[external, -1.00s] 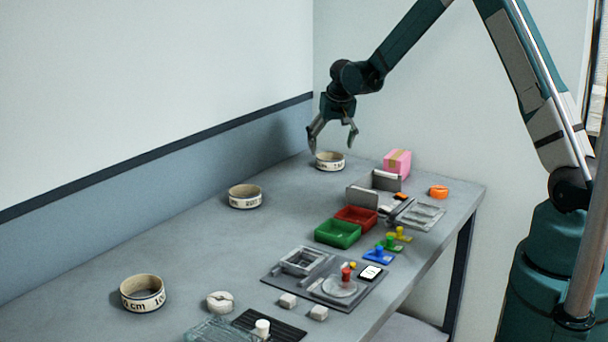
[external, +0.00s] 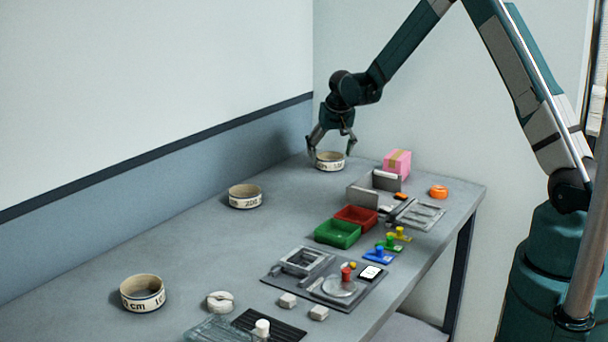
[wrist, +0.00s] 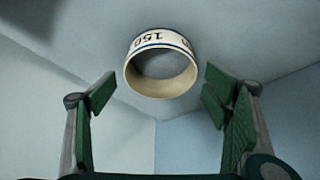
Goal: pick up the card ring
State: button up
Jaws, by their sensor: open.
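Three cream card rings with printed bands lie on the grey table. The far card ring (external: 330,164) is at the back, below my gripper (external: 331,151). My gripper is open, pointing down, its fingers to either side of this ring's top. In the wrist view the same ring (wrist: 161,45) reads "150" and shows beyond the two green-padded fingers (wrist: 158,95), with gaps on both sides. I cannot tell whether a finger touches it. A second ring (external: 245,203) marked "200" lies mid-table, and a third (external: 143,304) is at the front left.
A pink box (external: 397,164) stands right of the far ring. A grey holder (external: 362,197), a red tray (external: 357,225) and a green tray (external: 338,243) lie to the right and nearer. The wall (external: 200,170) runs along the left. Table between the rings is clear.

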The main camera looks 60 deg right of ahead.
jog(key=shift+x, duration=0.9)
jog(key=c, duration=0.8)
